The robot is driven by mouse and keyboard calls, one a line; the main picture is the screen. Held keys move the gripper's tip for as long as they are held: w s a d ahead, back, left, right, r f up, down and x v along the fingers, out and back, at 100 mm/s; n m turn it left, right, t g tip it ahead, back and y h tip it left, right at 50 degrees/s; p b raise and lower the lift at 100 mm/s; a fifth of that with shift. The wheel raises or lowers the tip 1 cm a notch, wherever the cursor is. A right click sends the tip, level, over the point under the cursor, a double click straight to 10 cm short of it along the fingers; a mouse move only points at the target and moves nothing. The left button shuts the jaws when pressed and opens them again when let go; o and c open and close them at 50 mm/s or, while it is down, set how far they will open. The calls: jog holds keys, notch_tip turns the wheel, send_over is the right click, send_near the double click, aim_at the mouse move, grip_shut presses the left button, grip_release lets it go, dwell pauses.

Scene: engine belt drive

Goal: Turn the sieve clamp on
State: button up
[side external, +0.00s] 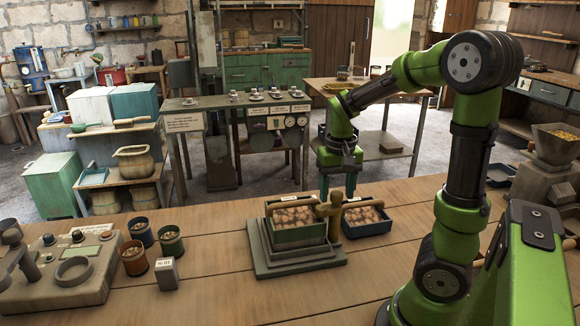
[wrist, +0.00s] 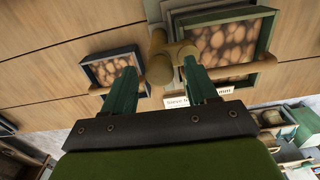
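A green-framed sieve box (side external: 299,238) with brown lumpy contents sits on a stepped grey base (side external: 262,265) on the bench; it also shows at the upper right of the wrist view (wrist: 266,42). A tan clamp piece with a rounded knob and side bars (side external: 335,206) stands at the sieve's right side. In the wrist view the clamp knob (wrist: 160,68) appears between and just beyond my fingertips. My gripper (side external: 339,188) points down above the clamp. Its two green fingers are apart (wrist: 160,74) and hold nothing that I can see. Contact with the clamp cannot be told.
A dark blue tray (side external: 366,228) of similar lumps stands right of the sieve. A white label (wrist: 200,97) is partly hidden behind a finger. Several small pots (side external: 134,262), a small grey block (side external: 166,272) and a control panel (side external: 70,275) are to the left.

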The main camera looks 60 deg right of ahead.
aim_at(327, 206)
notch_tip(327, 206, up, 17)
dwell(0.6)
jog(key=s+a+f+n+t+y, duration=0.1)
jog(key=a+f+n+t, duration=0.1)
jog(key=a, duration=0.7)
jog(key=s+a+f+n+t+y, duration=0.1)
jog(key=a+f+n+t, duration=0.2)
jog(key=a, duration=0.7)
notch_tip(327, 206, down, 3)
jog(key=shift+s+a+f+t, duration=0.15)
jog(key=shift+s+a+t, duration=0.15)
jog(key=shift+t, duration=0.8)
